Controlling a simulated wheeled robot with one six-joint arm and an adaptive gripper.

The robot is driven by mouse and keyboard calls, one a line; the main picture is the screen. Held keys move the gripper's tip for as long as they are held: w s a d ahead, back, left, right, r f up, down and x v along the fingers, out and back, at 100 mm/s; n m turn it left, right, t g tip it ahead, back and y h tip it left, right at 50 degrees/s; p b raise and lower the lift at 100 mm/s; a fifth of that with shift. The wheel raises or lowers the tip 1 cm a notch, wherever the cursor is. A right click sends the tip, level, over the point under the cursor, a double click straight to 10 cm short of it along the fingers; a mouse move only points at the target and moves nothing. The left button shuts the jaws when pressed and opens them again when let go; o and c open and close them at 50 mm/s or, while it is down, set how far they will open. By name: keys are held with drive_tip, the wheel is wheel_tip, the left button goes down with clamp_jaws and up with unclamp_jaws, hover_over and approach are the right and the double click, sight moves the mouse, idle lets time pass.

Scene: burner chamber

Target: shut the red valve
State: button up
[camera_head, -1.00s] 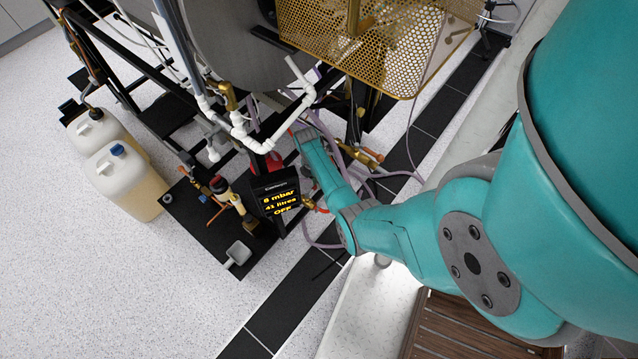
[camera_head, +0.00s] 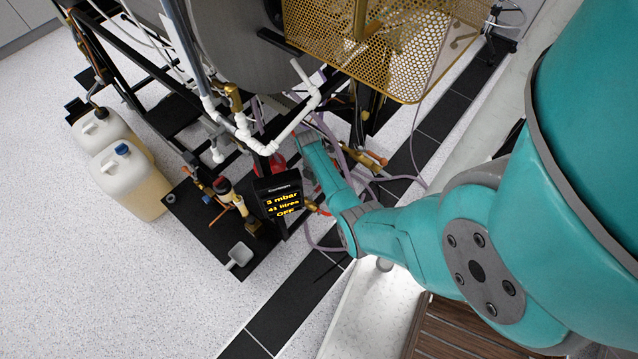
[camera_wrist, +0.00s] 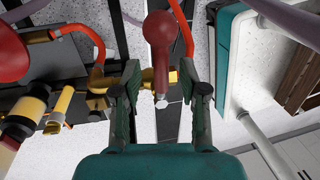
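The red valve handle (camera_wrist: 160,42) shows in the wrist view, a rounded red lever narrowing to a pale metal tip. It stands between the two fingers of my gripper (camera_wrist: 160,85), with a gap visible on each side. The fingers are apart and do not appear to touch it. Brass pipe fittings (camera_wrist: 100,85) lie behind and to the left of the fingers. In the head view my arm reaches down beside the black display (camera_head: 280,196), and my fingers and the valve handle cannot be made out there.
The display reads 3 mbar, 41 litres, OFF. A large red rounded part (camera_wrist: 22,52) is at the wrist view's left. White piping (camera_head: 262,140) and a golden perforated basket (camera_head: 375,45) stand above. Two jugs (camera_head: 135,182) stand on the floor at left. Open floor lies at lower left.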

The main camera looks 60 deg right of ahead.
wheel_tip(320, 180, up, 7)
drive_tip(key=w, duration=0.1)
drive_tip(key=shift+w+d+r, duration=0.15)
drive_tip(key=shift+w+r, duration=0.05)
idle(0.4)
drive_tip(key=shift+s, duration=0.1)
idle(0.5)
